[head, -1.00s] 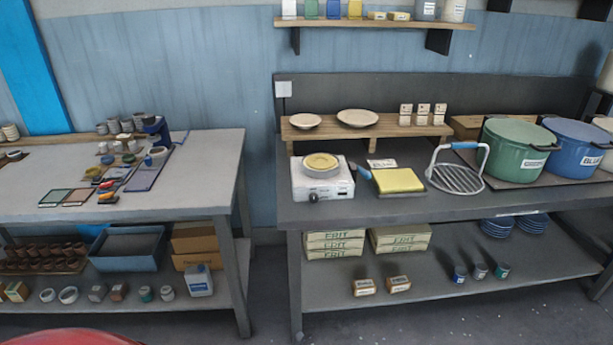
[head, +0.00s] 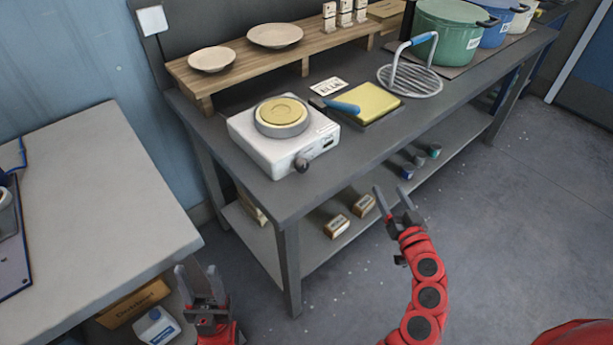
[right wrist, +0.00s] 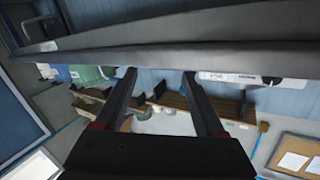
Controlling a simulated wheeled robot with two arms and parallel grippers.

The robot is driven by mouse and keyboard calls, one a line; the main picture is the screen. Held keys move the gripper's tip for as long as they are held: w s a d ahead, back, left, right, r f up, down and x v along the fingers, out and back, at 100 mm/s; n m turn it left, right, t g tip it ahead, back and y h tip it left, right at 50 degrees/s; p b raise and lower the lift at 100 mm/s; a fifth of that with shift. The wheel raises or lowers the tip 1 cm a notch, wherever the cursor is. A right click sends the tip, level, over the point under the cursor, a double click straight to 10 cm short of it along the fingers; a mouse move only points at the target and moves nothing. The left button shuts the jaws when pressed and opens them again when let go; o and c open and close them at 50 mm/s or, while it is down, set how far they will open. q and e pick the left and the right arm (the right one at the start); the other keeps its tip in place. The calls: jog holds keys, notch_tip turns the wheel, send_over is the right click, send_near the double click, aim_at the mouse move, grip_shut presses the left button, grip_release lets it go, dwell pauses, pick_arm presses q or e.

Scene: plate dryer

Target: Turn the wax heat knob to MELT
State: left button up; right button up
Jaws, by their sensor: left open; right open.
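The wax heater (head: 283,138) is a white box at the left end of the dark bench in the head view, with a round pan of yellow wax (head: 282,112) on top. Its dark heat knob (head: 302,164) is on the front face; its setting is too small to read. My right gripper (head: 391,194) is open and empty, in front of the bench, to the right of the knob and apart from it. My left gripper (head: 197,274) is open and empty, low between the two tables. In the right wrist view, the right fingers (right wrist: 160,80) are spread below the bench edge.
A yellow sponge-like slab (head: 370,106) with a blue-handled tool, a wire rack (head: 410,78) and a green pot (head: 447,35) stand right of the heater. Bowls (head: 212,59) sit on a raised wooden shelf. A grey table (head: 95,190) is at left. The floor at right is clear.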

jog(key=s+a+r+n+y+b, duration=0.1)
jog(key=s+a+r+n+y, duration=0.3)
jog(key=a+n+y, duration=0.15)
jog(key=n+g+y, duration=0.4)
jog(key=n, duration=0.2)
send_near(305, 168)
jog(key=p+x, duration=0.3)
jog(key=x, duration=0.5)
jog(key=shift+a, duration=0.1)
jog(key=shift+w+a+f, duration=0.15)
jog(key=shift+w+a, duration=0.2)
jog(key=shift+w, duration=0.15)
grip_shut()
